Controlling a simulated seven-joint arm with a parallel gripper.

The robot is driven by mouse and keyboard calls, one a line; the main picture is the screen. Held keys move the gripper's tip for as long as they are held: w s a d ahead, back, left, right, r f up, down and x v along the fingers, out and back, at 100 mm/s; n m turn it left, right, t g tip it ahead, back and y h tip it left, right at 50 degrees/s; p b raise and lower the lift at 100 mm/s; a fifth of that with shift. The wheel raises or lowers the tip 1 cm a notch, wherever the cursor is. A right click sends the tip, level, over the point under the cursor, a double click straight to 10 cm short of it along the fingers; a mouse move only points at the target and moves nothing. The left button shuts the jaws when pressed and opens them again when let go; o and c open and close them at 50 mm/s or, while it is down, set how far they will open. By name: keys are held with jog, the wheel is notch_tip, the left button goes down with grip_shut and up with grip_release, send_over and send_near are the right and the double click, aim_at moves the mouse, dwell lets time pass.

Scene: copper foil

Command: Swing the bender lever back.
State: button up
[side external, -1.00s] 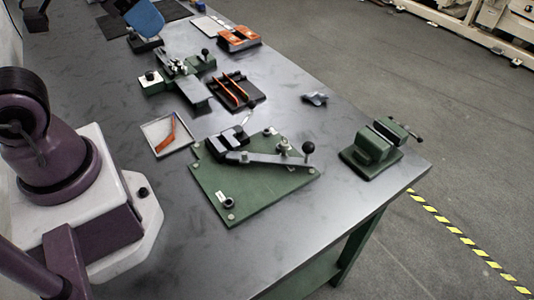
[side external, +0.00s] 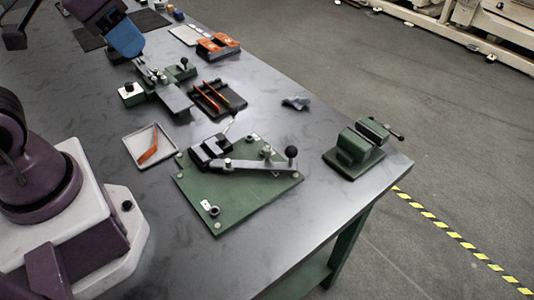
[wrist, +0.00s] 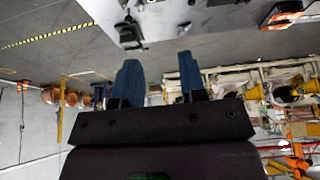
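The bender is a green base plate (side external: 235,205) with dark blocks (side external: 211,150) at its back left. Its grey lever (side external: 255,165) lies across the plate and points right, ending in an upright black ball knob (side external: 291,152). My gripper (side external: 138,56) shows with blue fingers at the upper left, above the bench near the small green fixture and well away from the lever. In the wrist view my gripper (wrist: 159,66) has its two blue fingers spread apart with nothing between them. The lever cannot be made out in the wrist view.
A green vise (side external: 355,150) stands right of the bender. A tray with an orange strip (side external: 148,145) lies left of it. A black rack (side external: 219,100), a green fixture (side external: 182,72), orange blocks (side external: 217,46) and a grey crumpled piece (side external: 296,102) lie behind. The front bench surface is clear.

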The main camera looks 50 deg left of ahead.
jog(key=w+d+f+g, duration=0.2)
jog(key=w+f+g, duration=0.2)
jog(key=w+f, duration=0.45)
jog(key=h, duration=0.4)
send_near(290, 147)
jog(key=shift+g, duration=0.4)
jog(key=x, duration=0.9)
jog(key=shift+w+d+f, duration=0.15)
jog(key=shift+w+f, duration=0.15)
jog(key=shift+w, duration=0.1)
jog(key=shift+c, duration=0.2)
grip_shut()
